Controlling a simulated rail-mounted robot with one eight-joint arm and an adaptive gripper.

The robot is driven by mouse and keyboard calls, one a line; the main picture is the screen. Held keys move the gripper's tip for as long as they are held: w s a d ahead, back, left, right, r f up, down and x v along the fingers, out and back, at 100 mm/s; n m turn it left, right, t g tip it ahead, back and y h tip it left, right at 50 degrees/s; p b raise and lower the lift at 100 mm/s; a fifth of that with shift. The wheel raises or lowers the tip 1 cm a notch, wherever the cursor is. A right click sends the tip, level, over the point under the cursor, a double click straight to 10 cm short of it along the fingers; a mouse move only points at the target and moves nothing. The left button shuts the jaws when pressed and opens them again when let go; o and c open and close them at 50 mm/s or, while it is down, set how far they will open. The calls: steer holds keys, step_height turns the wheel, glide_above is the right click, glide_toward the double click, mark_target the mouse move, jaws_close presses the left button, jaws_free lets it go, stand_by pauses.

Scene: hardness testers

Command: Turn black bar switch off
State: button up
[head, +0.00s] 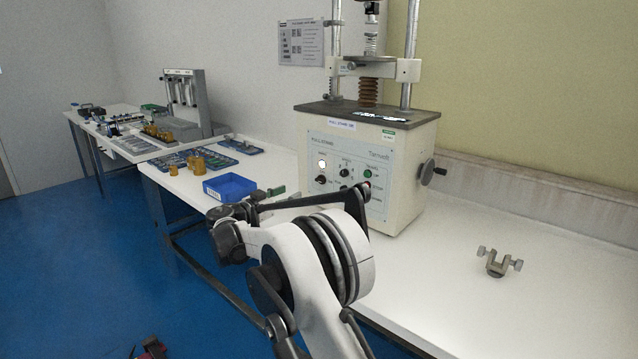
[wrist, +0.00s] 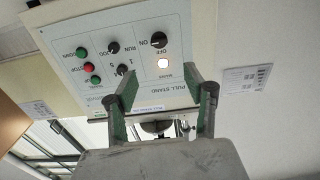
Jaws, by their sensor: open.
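The black bar switch (wrist: 158,40) sits by the ON and OFF labels on the tester's front panel, upside down in the wrist view. It shows in the head view as a small dark knob (head: 321,180) below the lit mains lamp (head: 322,163). The lamp (wrist: 163,63) glows white in the wrist view. My gripper (wrist: 162,74) is open, with green-faced fingers apart and nothing between them. In the picture, the fingertips lie below the switch, on either side of the lamp. Contact with the panel is not visible. In the head view my arm hides part of the panel.
The panel also holds a RUN/JOG knob (wrist: 113,47), another black knob (wrist: 121,70), a red button (wrist: 87,67) and green buttons. A blue bin (head: 229,188) stands left of the tester (head: 400,160). A metal clamp (head: 499,262) lies on the otherwise clear bench at right.

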mark_target(318, 180)
steer(key=b+x, duration=0.2)
steer(key=x, duration=1.1)
steer(key=shift+w+d, duration=0.2)
steer(key=shift+d, duration=0.1)
steer(key=c, duration=1.1)
